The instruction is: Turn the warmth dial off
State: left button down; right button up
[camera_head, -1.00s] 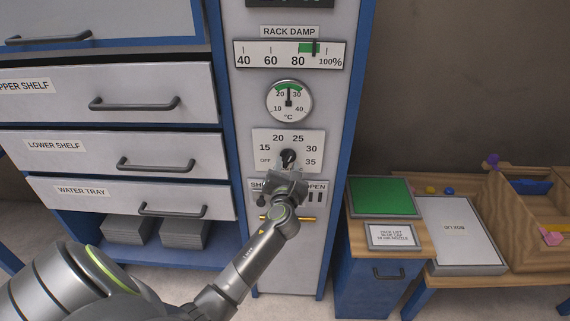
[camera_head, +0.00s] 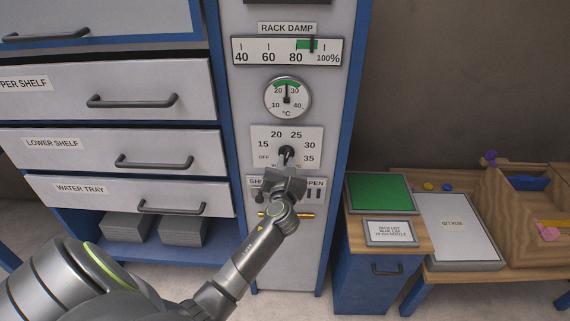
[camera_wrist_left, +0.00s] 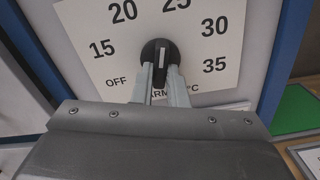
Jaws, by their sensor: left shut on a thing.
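The warmth dial is a round black knob (camera_head: 286,152) with a white mark, on a white plate (camera_head: 257,136) marked OFF, 15, 20, 25, 30 and 35. In the left wrist view the knob (camera_wrist_left: 158,52) has its white mark standing nearly upright, not lined up with OFF at the lower left. My left gripper (camera_head: 286,163) reaches it from below. Its two fingers (camera_wrist_left: 161,80) are shut on the knob, one on each side. Their tips partly hide the knob's lower edge. My right gripper is not in view.
A round °C gauge (camera_head: 288,97) above the dial reads between 20 and 30. Below is a SHUT/OPEN plate (camera_head: 315,190), partly hidden by my gripper. Handled drawers (camera_head: 120,145) stand at left. A low cabinet (camera_head: 375,270) with a green pad (camera_head: 380,193) stands at right.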

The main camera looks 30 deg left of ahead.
pick_arm(q)
jog(key=n, duration=0.6)
jog(key=shift+w+d+b, duration=0.1)
jog(key=shift+b, duration=0.2)
jog(key=n, duration=0.3)
jog(key=shift+n+b, duration=0.4)
jog(key=n+b, duration=0.1)
jog(key=n, duration=0.2)
jog(key=shift+d+n, duration=0.1)
jog(key=shift+n, duration=0.2)
jog(key=shift+w+r+n+b, duration=0.15)
jog(key=shift+n+b, duration=1.1)
jog(key=shift+n, duration=1.85)
jog(key=shift+s+r+n+b, duration=0.1)
jog(key=shift+r+n+b, duration=0.15)
jog(key=shift+n+b, duration=1.95)
jog(key=shift+n+p, duration=0.95)
jog(key=shift+n, duration=0.05)
